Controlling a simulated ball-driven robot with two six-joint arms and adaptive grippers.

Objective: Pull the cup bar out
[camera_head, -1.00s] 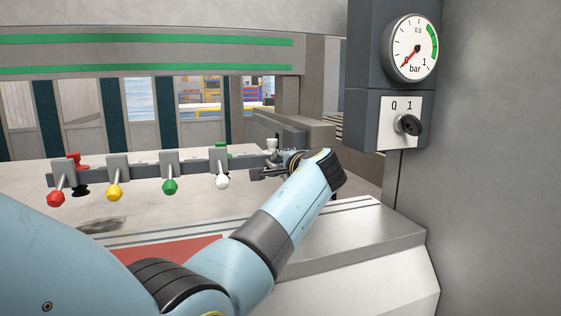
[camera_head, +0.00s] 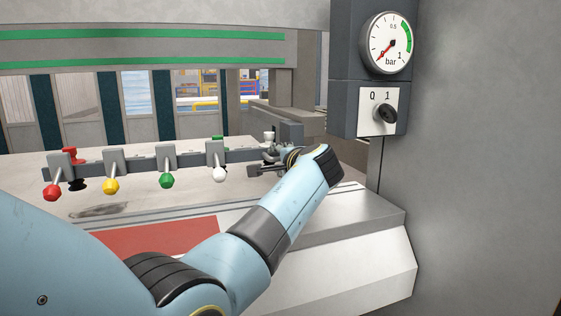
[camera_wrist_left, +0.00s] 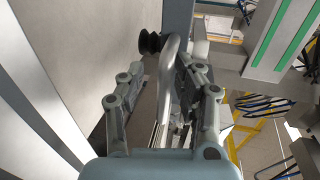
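The cup bar (camera_head: 140,170) is a dark rail above the bench. Red, yellow, green and white knobs hang from grey clamps along it, and a black suction cup (camera_wrist_left: 150,43) shows in the left wrist view. My left gripper (camera_head: 261,164) is at its right end. In the left wrist view, a curved silver handle (camera_wrist_left: 167,75) runs between the fingers of my left gripper (camera_wrist_left: 160,72). A gap shows between the left-hand finger and the handle; the other finger is close, and contact is unclear. My right gripper is out of view.
A grey panel on the right carries a pressure gauge (camera_head: 386,43) and a black rotary switch (camera_head: 385,113). The bench (camera_head: 350,205) ends at a sloped corner below it. A red mat (camera_head: 165,238) lies in front of the bar.

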